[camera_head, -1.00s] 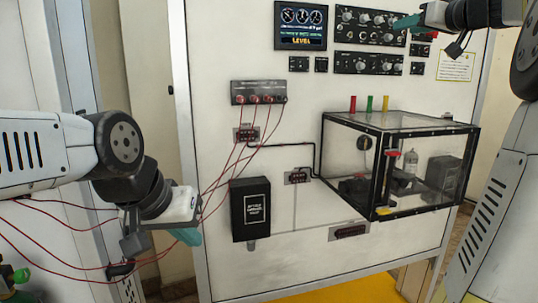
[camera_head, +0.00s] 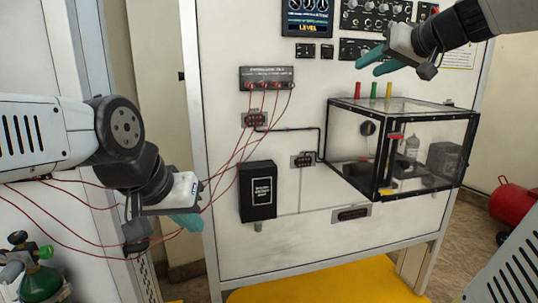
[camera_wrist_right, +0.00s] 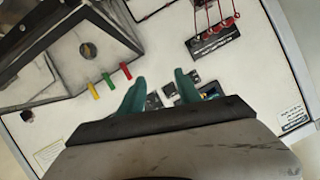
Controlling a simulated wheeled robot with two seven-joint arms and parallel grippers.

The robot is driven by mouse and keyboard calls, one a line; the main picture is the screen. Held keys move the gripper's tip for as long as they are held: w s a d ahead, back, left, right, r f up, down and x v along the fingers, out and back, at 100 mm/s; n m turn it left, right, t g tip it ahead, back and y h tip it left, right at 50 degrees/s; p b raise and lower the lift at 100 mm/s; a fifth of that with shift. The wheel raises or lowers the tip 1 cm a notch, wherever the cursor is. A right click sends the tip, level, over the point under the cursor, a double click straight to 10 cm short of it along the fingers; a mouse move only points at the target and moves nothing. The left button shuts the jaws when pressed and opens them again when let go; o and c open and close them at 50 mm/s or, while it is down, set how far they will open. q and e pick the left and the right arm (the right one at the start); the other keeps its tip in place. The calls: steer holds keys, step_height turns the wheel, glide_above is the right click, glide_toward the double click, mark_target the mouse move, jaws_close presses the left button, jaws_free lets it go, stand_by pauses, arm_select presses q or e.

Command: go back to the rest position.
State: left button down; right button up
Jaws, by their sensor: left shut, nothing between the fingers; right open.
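My left gripper (camera_head: 186,221) is at the left of the head view, low and in front of the panel's left edge. Its teal fingers are shut with nothing visible between them. My right gripper (camera_head: 368,62) is at the upper right of the head view, in front of the panel knobs and above the clear box. Its teal fingers are apart and empty. In the right wrist view the right gripper (camera_wrist_right: 160,92) also shows two spread fingers, with the panel behind them.
The white panel (camera_head: 300,235) carries a clear black-framed box (camera_head: 425,108), a black box (camera_head: 257,192) and a terminal block (camera_head: 267,78) with red wires. Red wires pass near my left gripper. A green cylinder (camera_head: 42,283) stands lower left, a red tank (camera_head: 514,202) right.

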steer(key=s+a+f+g+h, duration=0.1)
steer(key=s+a+f+g, duration=0.2)
steer(key=s+f, duration=0.8)
steer(key=s+a+f+g+h, duration=0.2)
steer(key=s+a+f, duration=0.5)
steer(key=s+f, duration=0.4)
step_height(320, 180, down, 5)
steer(key=shift+a+f+g, duration=0.15)
steer(key=shift+g, duration=0.65)
steer(key=shift+w, duration=0.1)
stand_by(0.7)
